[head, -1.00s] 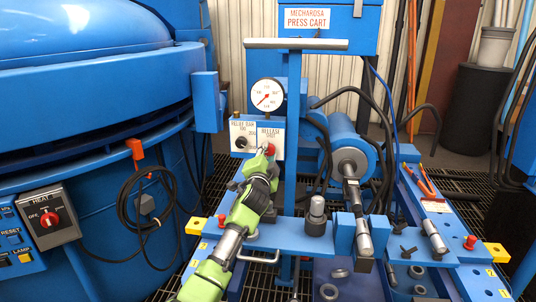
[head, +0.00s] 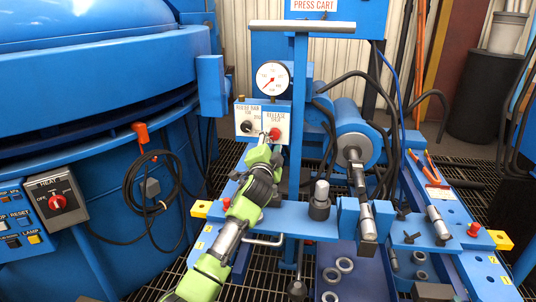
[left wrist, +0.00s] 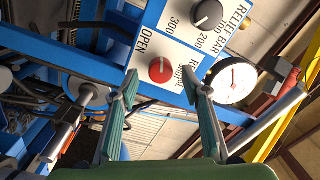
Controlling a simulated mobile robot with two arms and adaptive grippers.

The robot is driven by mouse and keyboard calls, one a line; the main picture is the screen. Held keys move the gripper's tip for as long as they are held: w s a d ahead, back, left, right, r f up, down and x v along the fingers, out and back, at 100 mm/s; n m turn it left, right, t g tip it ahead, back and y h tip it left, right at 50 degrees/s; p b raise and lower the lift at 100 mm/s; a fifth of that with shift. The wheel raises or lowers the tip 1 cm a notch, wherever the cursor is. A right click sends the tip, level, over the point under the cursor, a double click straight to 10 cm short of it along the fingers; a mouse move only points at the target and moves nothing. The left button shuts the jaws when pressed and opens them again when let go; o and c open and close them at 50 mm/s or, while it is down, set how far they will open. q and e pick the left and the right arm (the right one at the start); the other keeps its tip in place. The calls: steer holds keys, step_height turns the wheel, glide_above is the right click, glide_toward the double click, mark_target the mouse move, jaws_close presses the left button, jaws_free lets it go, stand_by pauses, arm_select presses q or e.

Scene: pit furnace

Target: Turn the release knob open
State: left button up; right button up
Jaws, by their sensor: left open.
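The red release knob (head: 275,134) sits on a white label panel on the press cart, below the round gauge (head: 272,79). In the left wrist view the release knob (left wrist: 161,70) shows as a red disc beside the word OPEN, and the black relief knob (left wrist: 208,14) is above it. My left gripper (head: 268,141) is just in front of the release knob in the head view. In the left wrist view my left gripper (left wrist: 164,84) is open, its two fingers on either side of the knob with gaps, not visibly touching it. My right gripper is not in view.
A blue cylinder (head: 348,140) with hoses stands right of the panel. The blue furnace (head: 90,100) with a HEAT switch box (head: 57,198) fills the left. Loose rings (head: 344,265) lie on the cart.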

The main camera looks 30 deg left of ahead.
arm_select(q)
steer(key=v, duration=0.9)
steer(key=shift+s+f, duration=0.1)
